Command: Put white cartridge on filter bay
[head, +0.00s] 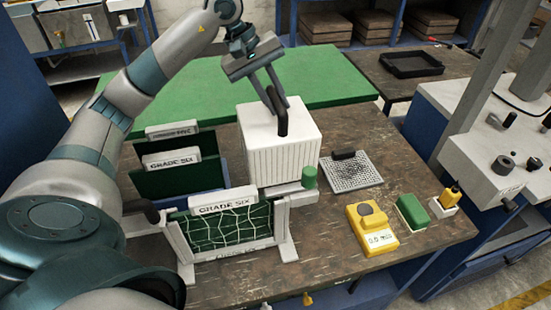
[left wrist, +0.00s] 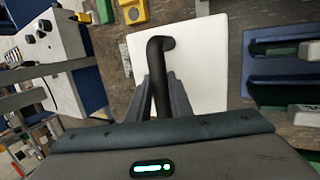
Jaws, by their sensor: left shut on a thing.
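The white cartridge (head: 279,150) is a white ribbed block with a black handle on top, at the middle of the table in the head view. In the left wrist view its white top (left wrist: 205,65) lies under the handle (left wrist: 158,65). My left gripper (head: 279,108) points down from above, its fingers shut on the black handle. Whether the cartridge rests on the table or hangs just above it cannot be told, as its base is partly hidden. No part is clearly marked as the filter bay; a grey perforated plate (head: 352,175) lies right of the cartridge.
Upright green panels labelled "GRADE SIX" (head: 230,228) stand in front and left of the cartridge. A yellow meter (head: 372,238), a green block (head: 411,212) and a small yellow-topped item (head: 449,197) are at right. A green mat (head: 330,75) lies behind.

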